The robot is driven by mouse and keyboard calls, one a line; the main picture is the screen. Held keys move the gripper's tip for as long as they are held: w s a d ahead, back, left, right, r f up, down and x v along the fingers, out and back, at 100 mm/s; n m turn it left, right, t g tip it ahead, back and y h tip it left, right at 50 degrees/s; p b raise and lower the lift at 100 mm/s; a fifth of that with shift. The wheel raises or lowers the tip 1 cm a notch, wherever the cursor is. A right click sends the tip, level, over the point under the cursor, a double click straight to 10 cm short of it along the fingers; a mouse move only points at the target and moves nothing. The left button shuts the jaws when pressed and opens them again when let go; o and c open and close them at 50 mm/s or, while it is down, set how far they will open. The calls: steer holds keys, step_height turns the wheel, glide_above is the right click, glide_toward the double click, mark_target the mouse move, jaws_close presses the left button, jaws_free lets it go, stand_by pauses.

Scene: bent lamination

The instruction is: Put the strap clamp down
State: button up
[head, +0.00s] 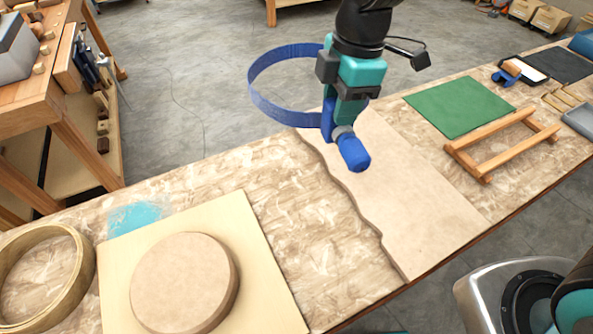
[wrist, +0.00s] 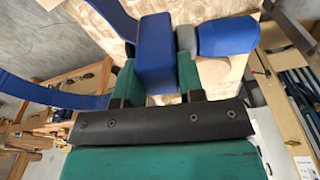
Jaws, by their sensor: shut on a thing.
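The strap clamp (head: 254,91) has a blue band loop, a blue body and a thick blue handle (head: 353,154). My gripper (head: 338,112) is shut on the clamp's body and holds it above the bench, over the far edge of the pale wavy-edged board (head: 405,200). The band loop sticks out to the left of my gripper, past the bench's far edge. In the wrist view the blue body (wrist: 155,52) sits between the green fingers (wrist: 158,82), with the handle (wrist: 227,34) to its right. My gripper hides part of the loop.
A round disc (head: 185,282) lies on a square board (head: 255,240), beside a wooden ring (head: 82,265) at the left. A green mat (head: 458,106) and a wooden frame (head: 500,146) lie at the right. Bare bench top (head: 290,205) shows between the square and wavy-edged boards.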

steer(key=shift+s+a+r+n, duration=0.4)
steer(key=shift+s+a+n, duration=0.1)
steer(key=shift+n, duration=0.2)
steer(key=shift+s+a+f, duration=0.15)
steer(key=shift+s, duration=0.05)
steer(key=shift+n, duration=0.3)
step_height(320, 180, down, 19)
steer(key=shift+r+p, duration=0.1)
steer(key=shift+p, duration=0.9)
steer(key=shift+f, duration=0.25)
